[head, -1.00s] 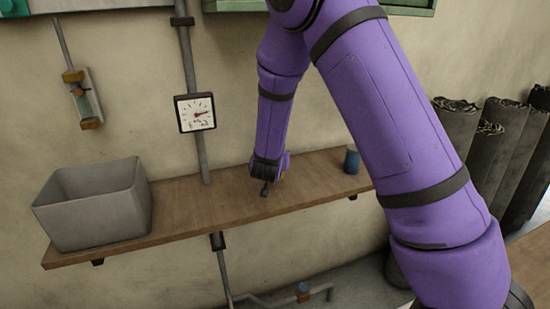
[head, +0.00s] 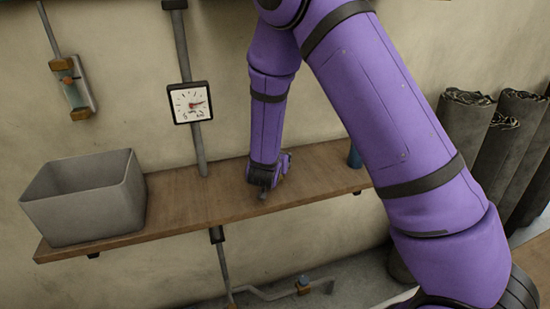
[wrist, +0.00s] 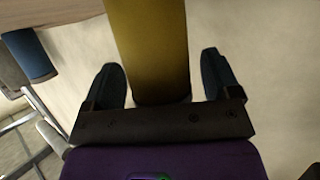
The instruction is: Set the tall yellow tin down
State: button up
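The tall yellow tin (wrist: 150,45) stands out in the wrist view, running up from my palm past the top edge. My gripper (wrist: 165,82) has one dark finger on each side of it, with a narrow gap showing on both sides, so it is open around the tin. In the head view my gripper (head: 264,188) is low at the wooden shelf (head: 205,200), near its middle. The tin is almost wholly hidden there by my gripper and arm. I cannot tell whether its base touches the shelf.
A grey open bin (head: 85,205) stands on the shelf's left end. A blue tin (head: 355,156) stands on the right part, partly behind my arm; it also shows in the wrist view (wrist: 30,55). A gauge (head: 190,102) and pipe are on the wall behind. Dark sheet rolls (head: 465,125) stand right.

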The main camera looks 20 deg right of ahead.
jog(key=shift+r, duration=0.15)
jog(key=v, duration=1.2)
jog(key=s+r+n+g+y, duration=0.1)
jog(key=s+r+y, duration=0.15)
jog(key=r, duration=0.25)
jog(key=s+d+r+n+y, duration=0.1)
jog(key=r+y, duration=0.2)
jog(key=r, duration=0.3)
jog(key=s+r+n+g+y, duration=0.1)
jog(key=r+y, duration=0.2)
jog(key=r, duration=0.2)
jog(key=s+d+r+n+g+h, duration=0.1)
jog(key=s+d, duration=0.4)
jog(key=s, duration=0.6)
jog(key=s+d+r+n+g+h, duration=0.1)
jog(key=s+d+r+g, duration=0.2)
jog(key=s, duration=0.9)
jog(key=d+r, duration=0.3)
jog(key=shift+s+r+n+g, duration=0.2)
jog(key=shift+r+n+g, duration=0.1)
jog(key=shift+g, duration=0.1)
